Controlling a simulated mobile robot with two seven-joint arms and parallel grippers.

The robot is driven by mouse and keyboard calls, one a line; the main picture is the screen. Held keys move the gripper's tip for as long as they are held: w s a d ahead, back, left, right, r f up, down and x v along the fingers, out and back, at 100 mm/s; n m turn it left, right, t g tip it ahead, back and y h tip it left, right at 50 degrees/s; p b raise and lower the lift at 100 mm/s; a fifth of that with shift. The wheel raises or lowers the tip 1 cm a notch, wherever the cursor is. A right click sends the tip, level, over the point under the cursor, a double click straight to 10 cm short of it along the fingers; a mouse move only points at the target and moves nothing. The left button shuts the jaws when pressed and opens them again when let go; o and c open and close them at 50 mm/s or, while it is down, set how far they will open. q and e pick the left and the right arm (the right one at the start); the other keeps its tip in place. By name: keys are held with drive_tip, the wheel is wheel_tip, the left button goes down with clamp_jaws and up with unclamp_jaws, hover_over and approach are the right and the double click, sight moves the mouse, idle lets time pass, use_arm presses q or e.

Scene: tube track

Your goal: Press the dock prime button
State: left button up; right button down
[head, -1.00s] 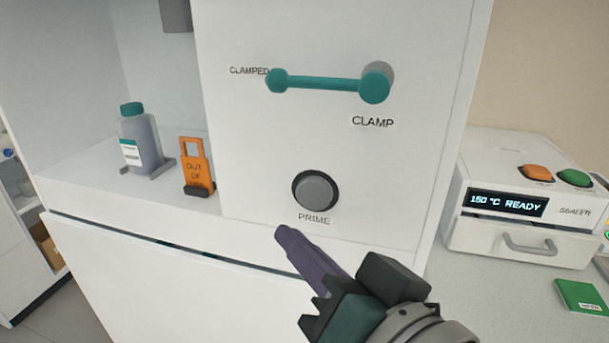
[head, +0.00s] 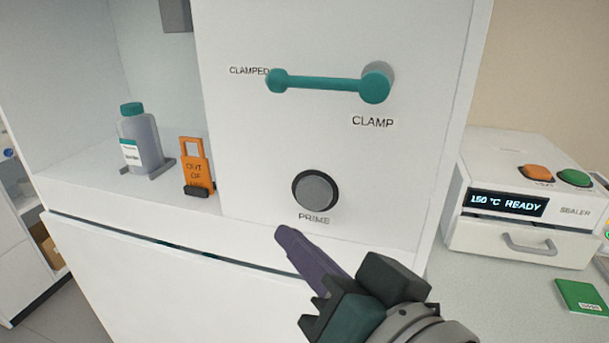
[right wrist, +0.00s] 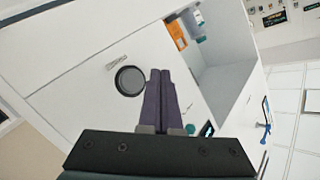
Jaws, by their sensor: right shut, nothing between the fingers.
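The round grey prime button (head: 315,190) with a dark ring sits on the white dock panel (head: 262,150), above the label PRIME. It also shows in the right wrist view (right wrist: 130,81), just left of the fingertips. My right gripper (head: 284,233) is shut and empty, its purple fingers together. In the head view its tips are below and a little left of the button, apart from it. In the right wrist view the shut fingers (right wrist: 159,72) point at the panel beside the button. My left gripper is not in view.
A teal clamp lever (head: 325,84) lies toward CLAMPED above the button. A bottle (head: 140,143) and an orange tag (head: 195,168) stand in the bay at left. A sealer (head: 525,200) and a green packet (head: 582,297) are at right.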

idle(0.5)
drive_tip(key=s+m, duration=0.1)
drive_tip(key=m, duration=1.1)
drive_tip(key=s+m, duration=0.1)
drive_tip(key=m, duration=1.1)
drive_tip(key=s+a+m, duration=0.1)
drive_tip(key=m, duration=1)
drive_tip(key=shift+s+a+m+p, duration=0.1)
drive_tip(key=shift+s+m+p, duration=0.2)
drive_tip(key=shift+s+m, duration=0.1)
drive_tip(key=shift+w, duration=0.1)
